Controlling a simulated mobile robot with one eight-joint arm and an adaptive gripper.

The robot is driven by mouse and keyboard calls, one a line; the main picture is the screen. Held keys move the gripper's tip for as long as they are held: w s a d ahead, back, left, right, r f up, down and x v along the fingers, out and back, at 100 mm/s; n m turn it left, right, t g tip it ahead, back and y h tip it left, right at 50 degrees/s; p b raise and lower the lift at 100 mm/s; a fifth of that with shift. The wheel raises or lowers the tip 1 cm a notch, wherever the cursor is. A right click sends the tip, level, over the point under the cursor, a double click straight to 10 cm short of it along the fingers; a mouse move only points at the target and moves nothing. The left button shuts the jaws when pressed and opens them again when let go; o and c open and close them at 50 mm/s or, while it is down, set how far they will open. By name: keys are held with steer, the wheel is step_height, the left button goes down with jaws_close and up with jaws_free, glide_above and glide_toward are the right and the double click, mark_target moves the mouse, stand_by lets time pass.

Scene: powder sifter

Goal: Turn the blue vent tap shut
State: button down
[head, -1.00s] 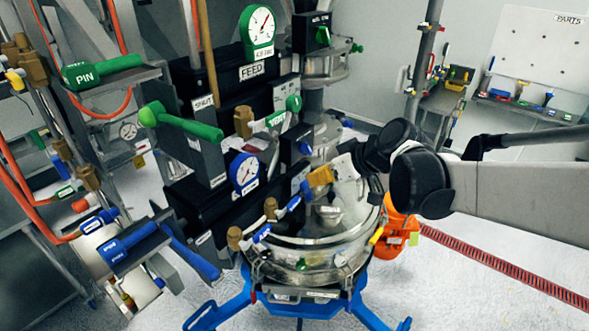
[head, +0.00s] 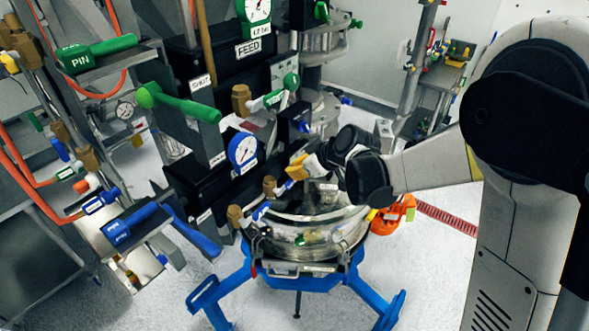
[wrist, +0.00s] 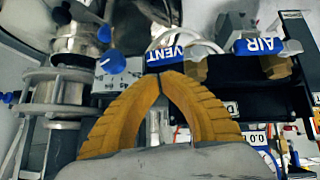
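The blue vent tap (wrist: 185,52) shows in the wrist view as a blue handle with white VENT lettering, joined to a brass body. My gripper (wrist: 160,76) has two ribbed yellow-orange fingers whose tips meet, with nothing visible between them. The tips are just below the left part of the VENT handle in the picture; I cannot tell whether they touch it. In the head view my gripper (head: 292,170) is above the sifter's clear lid, beside the small blue taps, and mostly hides the vent tap.
A similar blue AIR tap (wrist: 258,45) is close to the right of the vent tap. A blue gauge (head: 243,149) and a green-handled lever (head: 178,104) stand left of my gripper. The round steel vessel (head: 305,238) is below. Open floor lies at the right.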

steer(key=shift+f, duration=0.45)
steer(key=shift+w+d+f+b, duration=0.1)
steer(key=shift+f+b, duration=0.5)
steer(key=shift+b, duration=0.2)
steer(key=shift+w+f+b, duration=0.1)
steer(key=shift+f+b, duration=0.25)
steer(key=shift+b, duration=0.25)
steer(key=shift+d+f+g+b, duration=0.1)
steer(key=shift+d+g+b, duration=0.05)
steer(key=shift+g+b, duration=0.2)
